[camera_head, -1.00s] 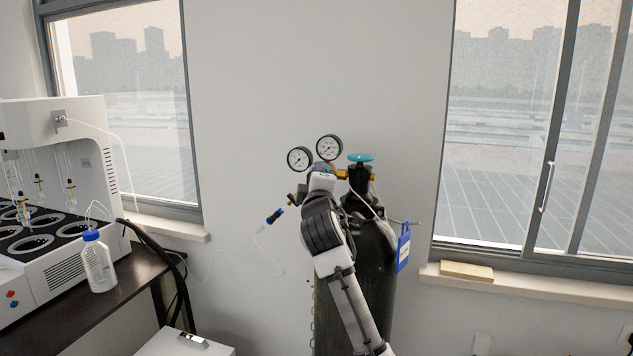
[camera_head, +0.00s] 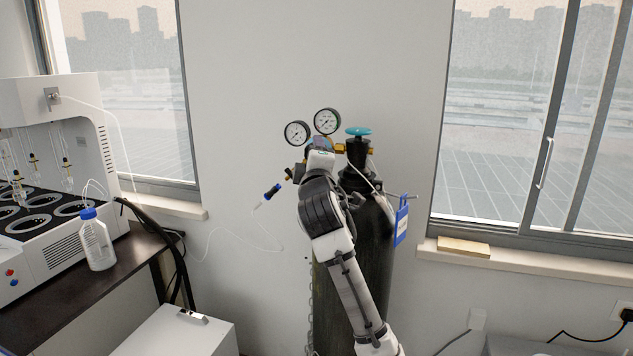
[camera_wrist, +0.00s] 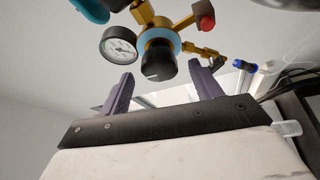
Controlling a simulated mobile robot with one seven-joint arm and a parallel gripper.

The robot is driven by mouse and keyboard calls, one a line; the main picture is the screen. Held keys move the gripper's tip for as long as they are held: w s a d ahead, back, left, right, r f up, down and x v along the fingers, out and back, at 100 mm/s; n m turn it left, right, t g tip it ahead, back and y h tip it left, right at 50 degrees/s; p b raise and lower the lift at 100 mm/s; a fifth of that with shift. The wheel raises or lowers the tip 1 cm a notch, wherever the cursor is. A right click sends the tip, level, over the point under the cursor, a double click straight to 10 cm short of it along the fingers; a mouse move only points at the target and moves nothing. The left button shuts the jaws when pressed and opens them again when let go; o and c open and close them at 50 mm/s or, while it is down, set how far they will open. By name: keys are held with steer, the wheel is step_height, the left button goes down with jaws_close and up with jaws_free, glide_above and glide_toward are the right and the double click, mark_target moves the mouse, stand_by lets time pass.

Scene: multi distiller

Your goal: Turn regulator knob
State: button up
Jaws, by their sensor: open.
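The black regulator knob (camera_wrist: 157,63) with a white mark shows in the wrist view, on the front of the brass regulator body with a light blue ring. My gripper (camera_wrist: 163,80) is open, with one purple finger on each side below the knob. The knob is just beyond the gap between the fingertips; whether they touch it I cannot tell. The two pressure gauges (camera_head: 311,127) and the teal cylinder valve (camera_head: 358,132) show above my arm.
The dark gas cylinder (camera_head: 374,260) stands behind my arm, with a blue tag (camera_head: 401,224) at its right. A red knob (camera_wrist: 206,22) sits to the right of the regulator. A distiller (camera_head: 45,190) and a blue-capped bottle (camera_head: 97,244) stand on the left bench (camera_head: 75,290).

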steer(key=s+f+b, duration=0.1)
steer(key=s+b, duration=0.2)
steer(key=s, duration=0.7)
steer(key=shift+s+d+f+b, duration=0.3)
steer(key=shift+s+b, duration=0.05)
